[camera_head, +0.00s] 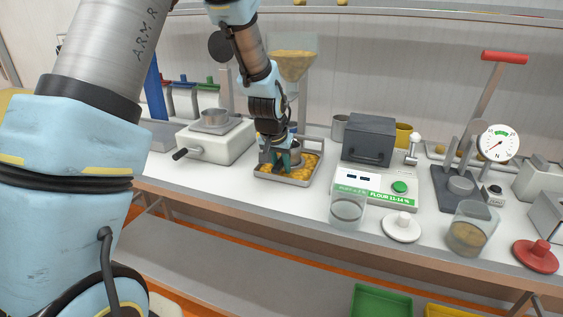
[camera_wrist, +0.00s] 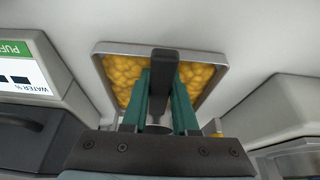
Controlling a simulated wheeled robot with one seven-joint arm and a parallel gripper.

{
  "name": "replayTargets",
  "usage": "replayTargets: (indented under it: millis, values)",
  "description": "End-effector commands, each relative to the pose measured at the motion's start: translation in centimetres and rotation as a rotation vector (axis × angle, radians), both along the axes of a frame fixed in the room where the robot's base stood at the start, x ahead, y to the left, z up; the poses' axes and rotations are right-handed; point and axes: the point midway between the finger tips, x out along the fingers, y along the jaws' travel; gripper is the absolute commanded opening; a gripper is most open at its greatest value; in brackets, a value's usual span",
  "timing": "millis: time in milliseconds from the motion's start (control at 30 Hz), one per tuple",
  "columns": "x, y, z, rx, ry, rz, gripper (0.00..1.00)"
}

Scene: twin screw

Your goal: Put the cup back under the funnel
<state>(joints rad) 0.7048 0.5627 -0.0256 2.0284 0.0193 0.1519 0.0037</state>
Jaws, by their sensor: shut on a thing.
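The funnel (camera_head: 293,64), filled with yellow grain, is on a stand at the back of the bench. My gripper (camera_head: 281,162) is low over a metal tray (camera_head: 287,182) of yellow grain in front of the stand. Its teal fingers, also in the wrist view (camera_wrist: 161,88), are shut on the dark handle of the cup (camera_wrist: 163,70). A small grey metal part of the cup (camera_head: 296,152) shows beside the fingers in the head view. Most of the cup is hidden, so I cannot tell its contents or whether it touches the tray.

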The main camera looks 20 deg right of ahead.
Motion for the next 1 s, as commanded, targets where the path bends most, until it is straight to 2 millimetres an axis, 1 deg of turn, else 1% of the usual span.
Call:
replayTargets:
  millis: [233, 367, 400, 633, 867, 1000]
  values:
    - [0.02, -0.02, -0.07, -0.001, -0.001, 0.0, 0.0]
    - [0.02, -0.01, -0.51, -0.001, -0.001, 0.0, 0.0]
    - [0.01, 0.0, -0.37, -0.001, -0.001, 0.0, 0.31]
    - [0.0, 0.0, -0.34, -0.001, -0.001, 0.0, 0.57]
    - [0.01, 0.01, -0.28, -0.001, -0.001, 0.0, 0.57]
    - [-0.05, 0.07, 0.36, -0.002, -0.002, 0.0, 0.57]
